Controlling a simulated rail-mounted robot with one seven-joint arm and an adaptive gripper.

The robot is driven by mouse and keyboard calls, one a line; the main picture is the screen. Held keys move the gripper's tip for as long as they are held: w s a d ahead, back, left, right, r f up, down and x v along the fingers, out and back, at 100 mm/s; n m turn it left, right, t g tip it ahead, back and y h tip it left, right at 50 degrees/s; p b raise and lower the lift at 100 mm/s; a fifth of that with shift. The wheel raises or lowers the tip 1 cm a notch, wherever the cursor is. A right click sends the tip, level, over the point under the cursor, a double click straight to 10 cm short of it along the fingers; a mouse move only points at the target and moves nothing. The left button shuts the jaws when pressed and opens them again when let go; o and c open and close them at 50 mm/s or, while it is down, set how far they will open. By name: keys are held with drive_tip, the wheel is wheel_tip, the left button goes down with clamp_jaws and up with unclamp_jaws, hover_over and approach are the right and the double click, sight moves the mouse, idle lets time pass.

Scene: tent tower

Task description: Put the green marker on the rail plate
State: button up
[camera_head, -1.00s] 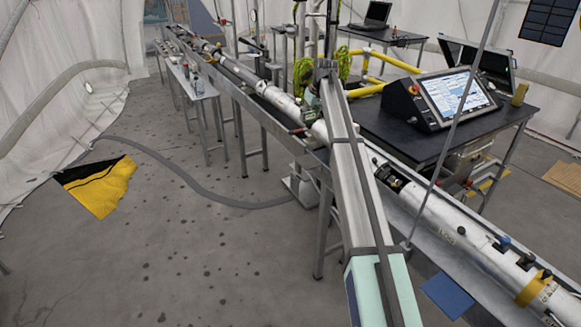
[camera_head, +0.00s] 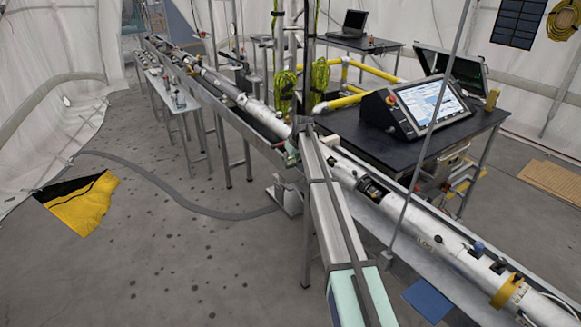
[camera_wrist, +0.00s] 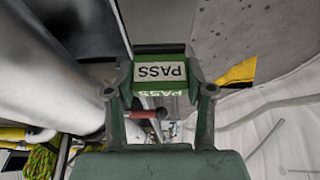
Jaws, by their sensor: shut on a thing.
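The green marker (camera_wrist: 160,52) has a white label reading PASS and shows at the top middle of the wrist view. My gripper (camera_wrist: 160,88) is shut on it, with one finger at each side. More PASS lettering shows just below the label; I cannot tell whether it is a second face or a reflection. In the head view my gripper (camera_head: 292,155) is small, at the far end of my arm, beside the long rail (camera_head: 243,122). The marker is hard to make out there. I cannot clearly pick out the rail plate.
A long white tube (camera_head: 437,240) lies along the rail. A black table (camera_head: 362,130) with a screen console (camera_head: 425,105) stands right of it. A narrow side table (camera_head: 167,98) stands left. A red-handled part (camera_wrist: 148,114) shows below the marker in the wrist view.

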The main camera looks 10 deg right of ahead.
sight(292, 165)
drive_tip(key=shift+f+p, duration=0.7)
drive_tip(key=shift+f, duration=1.45)
drive_tip(key=shift+f, duration=0.15)
drive_tip(key=o, duration=1.2)
